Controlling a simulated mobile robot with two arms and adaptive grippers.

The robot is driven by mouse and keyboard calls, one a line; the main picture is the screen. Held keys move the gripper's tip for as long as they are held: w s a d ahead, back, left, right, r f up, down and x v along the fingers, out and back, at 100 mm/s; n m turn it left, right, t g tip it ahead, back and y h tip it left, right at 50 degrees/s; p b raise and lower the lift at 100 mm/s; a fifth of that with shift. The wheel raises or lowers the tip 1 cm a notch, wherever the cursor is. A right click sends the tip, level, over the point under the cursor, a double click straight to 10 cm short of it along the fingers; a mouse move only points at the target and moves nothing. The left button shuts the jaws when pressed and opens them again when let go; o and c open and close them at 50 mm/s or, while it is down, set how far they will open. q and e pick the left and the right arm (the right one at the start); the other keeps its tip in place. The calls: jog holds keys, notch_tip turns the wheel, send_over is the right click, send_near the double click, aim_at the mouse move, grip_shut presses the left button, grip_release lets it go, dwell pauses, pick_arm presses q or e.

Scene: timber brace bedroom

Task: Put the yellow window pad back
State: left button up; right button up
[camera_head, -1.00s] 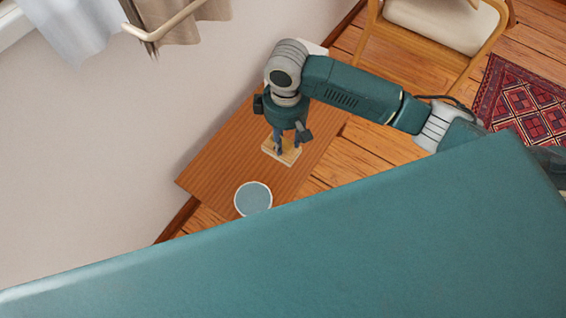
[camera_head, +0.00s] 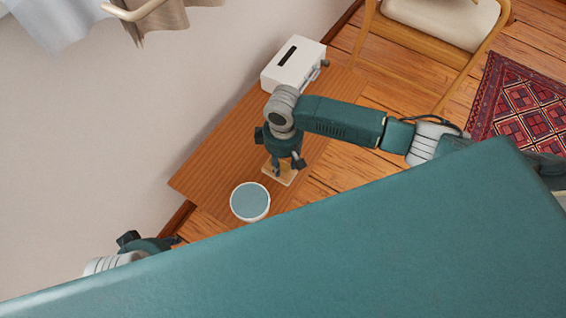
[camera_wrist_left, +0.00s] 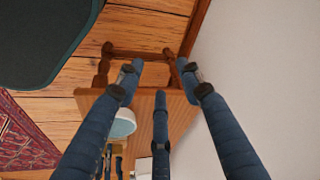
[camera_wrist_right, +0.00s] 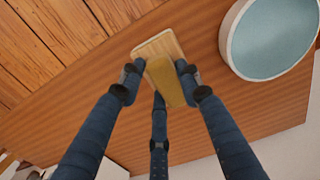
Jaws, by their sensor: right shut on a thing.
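The yellow window pad (camera_wrist_right: 164,82) shows in the right wrist view between the fingers of my right gripper (camera_wrist_right: 160,76), which is shut on it. A pale wooden block (camera_wrist_right: 157,46) lies on the bench just beyond the pad, and the pad overlaps it in the picture. I cannot tell whether they touch. In the head view my right gripper (camera_head: 284,166) points down over this block (camera_head: 285,176), with the pad mostly hidden. My left gripper (camera_wrist_left: 160,80) has its fingers spread and empty; its wrist shows at the lower left of the head view (camera_head: 145,243).
A white round dish with a blue-grey inside (camera_head: 250,201) stands on the wooden bench (camera_head: 205,180), near the block. A white slotted box (camera_head: 290,65) stands at the bench's far end. The wall runs along the left. A chair (camera_head: 440,50) and red rug (camera_head: 515,100) lie right.

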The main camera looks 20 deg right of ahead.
aim_at(283, 163)
jog(key=o, duration=1)
jog(key=shift+r, duration=0.25)
pick_arm(q)
notch_tip(283, 163, down, 13)
jog(key=p, duration=0.3)
jog(key=shift+s+g+p, duration=0.25)
jog(key=shift+g+p, duration=0.1)
jog(key=shift+g, duration=0.05)
pick_arm(e)
notch_tip(283, 163, up, 12)
jog(key=shift+f, duration=0.2)
pick_arm(q)
jog(key=shift+d+r, duration=0.1)
